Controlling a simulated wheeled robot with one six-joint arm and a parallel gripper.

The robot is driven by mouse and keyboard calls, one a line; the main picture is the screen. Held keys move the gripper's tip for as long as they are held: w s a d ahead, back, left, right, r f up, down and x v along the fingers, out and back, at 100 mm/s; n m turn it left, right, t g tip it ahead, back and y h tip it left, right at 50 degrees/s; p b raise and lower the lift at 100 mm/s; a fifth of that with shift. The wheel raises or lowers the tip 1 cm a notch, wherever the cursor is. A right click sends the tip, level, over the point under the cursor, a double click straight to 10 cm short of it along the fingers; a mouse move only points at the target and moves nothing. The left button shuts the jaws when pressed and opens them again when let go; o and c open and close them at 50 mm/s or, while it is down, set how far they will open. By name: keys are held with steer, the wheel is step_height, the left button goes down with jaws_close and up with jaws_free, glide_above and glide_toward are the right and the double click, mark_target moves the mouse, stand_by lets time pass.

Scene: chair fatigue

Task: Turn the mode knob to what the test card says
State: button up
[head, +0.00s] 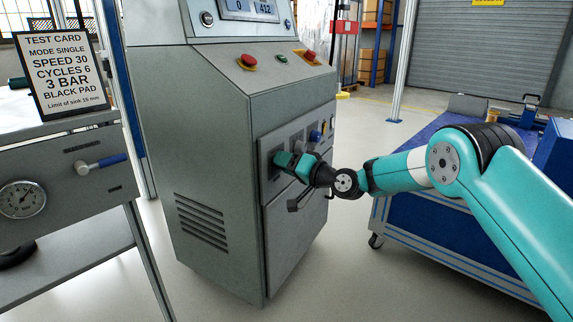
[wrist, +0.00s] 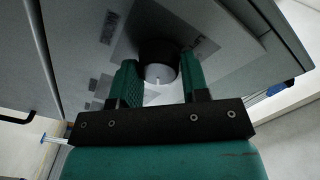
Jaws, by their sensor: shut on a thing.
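The test card (head: 63,74) stands on the grey bench at the left and reads MODE SINGLE, SPEED 30, CYCLES 6, 3 BAR, BLACK PAD. My gripper (head: 283,160) is at the front panel of the grey test machine (head: 205,120). In the wrist view its green fingers are shut on the dark round mode knob (wrist: 157,50), one on each side. A pale mark (wrist: 158,73) shows on the knob's near part. In the head view my gripper hides the knob.
A blue knob (head: 315,136) sits right of my gripper on the same panel. Red buttons (head: 249,60) and a display (head: 250,9) are above. A blue-handled valve (head: 102,162) and a gauge (head: 21,199) are at the left. A blue cart (head: 440,240) stands right.

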steer(key=shift+f, duration=0.1)
steer(key=shift+n+g+y+b, duration=0.15)
steer(key=shift+n+y+b, duration=0.4)
steer(key=shift+n+b, duration=3.7)
steer(key=shift+n+g+y+b, duration=0.15)
steer(key=shift+n+y+b, duration=0.4)
steer(key=shift+n+b, duration=3.7)
steer(key=o, duration=0.9)
steer(key=shift+d, duration=0.1)
